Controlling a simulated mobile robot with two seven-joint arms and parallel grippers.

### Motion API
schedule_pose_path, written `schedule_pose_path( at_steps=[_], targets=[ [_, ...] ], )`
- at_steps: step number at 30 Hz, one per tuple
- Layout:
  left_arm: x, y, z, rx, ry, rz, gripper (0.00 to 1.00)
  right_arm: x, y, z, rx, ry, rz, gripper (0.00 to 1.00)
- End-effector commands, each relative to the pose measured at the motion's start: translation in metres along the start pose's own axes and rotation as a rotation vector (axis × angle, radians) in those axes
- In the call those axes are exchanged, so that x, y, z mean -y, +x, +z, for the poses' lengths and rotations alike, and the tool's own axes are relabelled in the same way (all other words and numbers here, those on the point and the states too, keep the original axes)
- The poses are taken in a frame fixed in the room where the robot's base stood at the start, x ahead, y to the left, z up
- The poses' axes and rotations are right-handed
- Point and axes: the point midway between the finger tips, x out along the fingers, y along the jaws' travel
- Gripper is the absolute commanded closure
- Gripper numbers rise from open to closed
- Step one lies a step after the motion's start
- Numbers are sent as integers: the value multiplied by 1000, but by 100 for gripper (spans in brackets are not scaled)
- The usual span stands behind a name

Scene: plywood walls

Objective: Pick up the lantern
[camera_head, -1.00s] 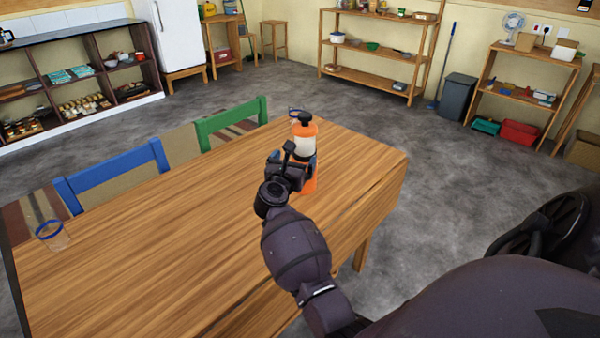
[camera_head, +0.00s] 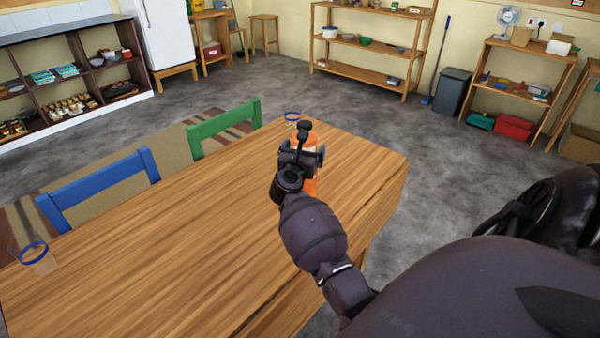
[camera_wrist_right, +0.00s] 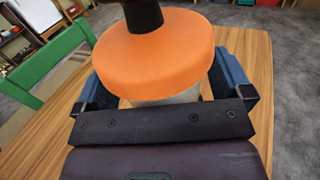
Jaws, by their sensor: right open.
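The lantern (camera_head: 312,138) is orange with a black top and stands on the wooden table (camera_head: 180,240) near its far end. My right gripper (camera_head: 308,156) covers much of it in the head view. In the right wrist view the lantern (camera_wrist_right: 155,58) shows its round orange cap, with part of a pale body below. The right gripper's (camera_wrist_right: 168,88) blue fingers stand apart on either side of the lantern, and it is open. I cannot tell whether either finger touches it. My left gripper is not in view.
A glass with a blue rim (camera_head: 292,117) stands just beyond the lantern. Another blue-rimmed glass (camera_head: 34,255) is at the table's left. A green chair (camera_head: 224,128) and a blue chair (camera_head: 100,185) stand along the left edge. The middle of the tabletop is clear.

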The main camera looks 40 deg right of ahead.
Motion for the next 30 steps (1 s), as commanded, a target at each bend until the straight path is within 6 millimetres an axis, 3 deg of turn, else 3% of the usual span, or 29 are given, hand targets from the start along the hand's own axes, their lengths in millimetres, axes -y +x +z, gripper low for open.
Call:
schedule_pose_path(
  at_steps=[5,22,30],
  targets=[
    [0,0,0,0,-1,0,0,0,0,0,0,0,0,5],
    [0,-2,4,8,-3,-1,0,0,0,0,0,1,0,92],
    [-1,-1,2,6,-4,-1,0,-1,0,3,3,3,1,94]
  ],
)
